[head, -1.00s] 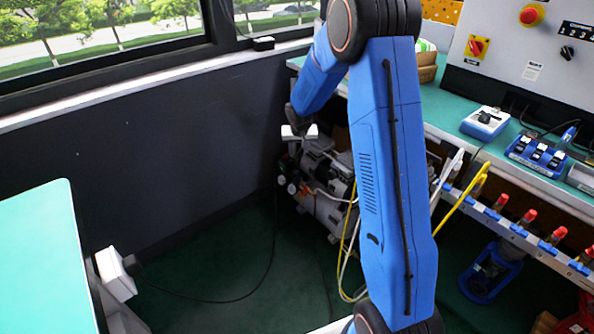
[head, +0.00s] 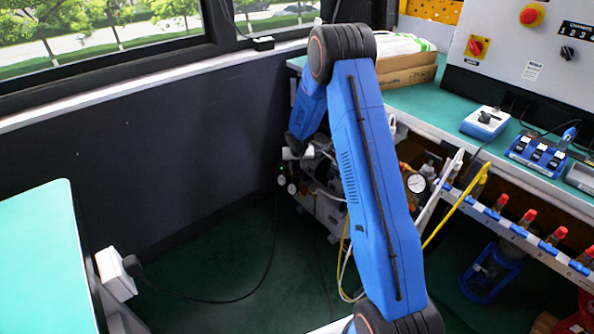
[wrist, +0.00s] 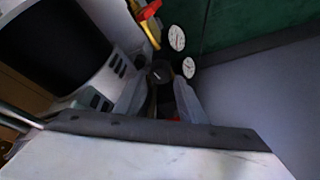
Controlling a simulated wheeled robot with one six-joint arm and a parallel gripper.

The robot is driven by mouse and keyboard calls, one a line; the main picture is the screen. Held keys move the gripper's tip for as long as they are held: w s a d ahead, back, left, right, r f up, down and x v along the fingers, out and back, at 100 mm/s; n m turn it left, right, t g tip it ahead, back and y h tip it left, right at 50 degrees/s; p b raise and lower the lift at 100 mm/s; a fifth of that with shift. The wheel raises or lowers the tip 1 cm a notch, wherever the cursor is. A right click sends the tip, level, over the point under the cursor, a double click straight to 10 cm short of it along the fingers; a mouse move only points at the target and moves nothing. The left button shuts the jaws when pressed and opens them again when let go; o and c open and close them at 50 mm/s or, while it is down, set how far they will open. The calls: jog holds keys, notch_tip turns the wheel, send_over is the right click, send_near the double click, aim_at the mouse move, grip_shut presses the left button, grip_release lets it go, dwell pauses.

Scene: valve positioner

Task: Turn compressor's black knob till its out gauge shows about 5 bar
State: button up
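The compressor (head: 328,205) stands on the floor under the bench, partly hidden behind my arm. In the wrist view its black knob (wrist: 160,71) shows just past the fingertips of my gripper (wrist: 159,84). The two grey fingers are apart, one on each side of the knob's line; I cannot tell whether they reach around it. Two white gauges (wrist: 177,38) and (wrist: 188,67) sit beside the knob; their readings are too small to make out. In the head view my gripper (head: 297,154) is above the small gauges (head: 292,188).
A red and yellow part (wrist: 150,14) is close to the gauges. A dark wall (head: 170,170) runs along the left of the compressor. Yellow and white hoses (head: 450,205) hang from the bench (head: 440,118). Another round gauge (head: 416,183) sits right of my arm.

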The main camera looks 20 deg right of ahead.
jog(key=shift+x, duration=1)
jog(key=c, duration=0.8)
jog(key=shift+o, duration=0.2)
jog(key=shift+m+h, duration=0.3)
jog(key=shift+m, duration=0.3)
jog(key=shift+w+a+m+h, duration=0.1)
jog(key=shift+m+h, duration=0.2)
jog(key=shift+m, duration=0.7)
jog(key=shift+w+a+m+g+h, duration=0.1)
jog(key=shift+m+g+h, duration=0.25)
jog(key=shift+m, duration=0.75)
jog(key=shift+m+g+h, duration=0.35)
jog(key=shift+m, duration=0.75)
